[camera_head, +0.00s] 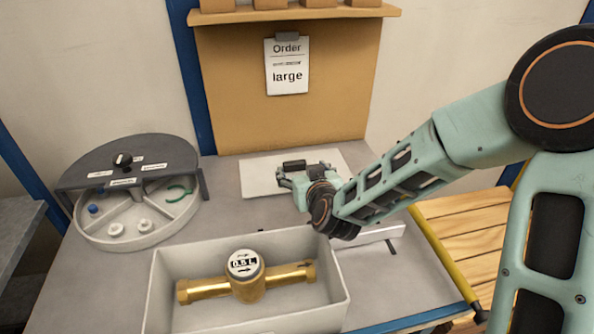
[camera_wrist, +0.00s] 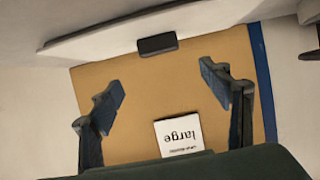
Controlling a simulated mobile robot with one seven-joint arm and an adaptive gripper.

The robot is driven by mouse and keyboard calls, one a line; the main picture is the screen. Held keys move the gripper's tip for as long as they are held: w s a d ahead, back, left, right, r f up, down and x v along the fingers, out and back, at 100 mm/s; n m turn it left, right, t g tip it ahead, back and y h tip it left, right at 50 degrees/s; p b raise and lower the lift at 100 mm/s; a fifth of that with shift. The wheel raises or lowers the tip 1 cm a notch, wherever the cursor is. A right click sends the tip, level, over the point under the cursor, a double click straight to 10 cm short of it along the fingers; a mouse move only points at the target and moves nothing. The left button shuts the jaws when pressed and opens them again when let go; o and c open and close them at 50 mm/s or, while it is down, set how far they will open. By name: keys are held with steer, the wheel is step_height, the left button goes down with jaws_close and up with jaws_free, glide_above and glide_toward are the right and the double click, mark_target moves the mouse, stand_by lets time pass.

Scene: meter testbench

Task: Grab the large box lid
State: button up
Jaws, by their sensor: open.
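The large box lid (camera_head: 255,179) is a flat white plate lying on the grey table behind the open box, with a black handle (camera_head: 294,165) on top. My gripper (camera_head: 304,176) is low over the lid, close to the handle, and hides part of the plate. In the wrist view the lid (camera_wrist: 215,20) crosses the top as a white strip. Its black handle (camera_wrist: 157,44) lies beyond the fingertips, roughly centred between them. The fingers (camera_wrist: 162,92) are spread wide with nothing between them. I cannot tell whether they touch the lid.
A white open box (camera_head: 160,300) holding a brass meter (camera_head: 247,275) stands in front. A round sorting tray (camera_head: 85,228) with small parts is at left. An order sheet reading "large" (camera_head: 287,66) hangs on the brown back panel (camera_head: 225,110). A wooden slatted surface (camera_head: 475,235) is at right.

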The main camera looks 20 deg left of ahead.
mark_target(295, 162)
steer(key=shift+a+f, duration=0.1)
steer(key=shift+f, duration=0.2)
steer(key=shift+x, duration=5.3)
steer(key=shift+f, duration=0.1)
steer(key=shift+c, duration=0.6)
steer(key=c, duration=1.2)
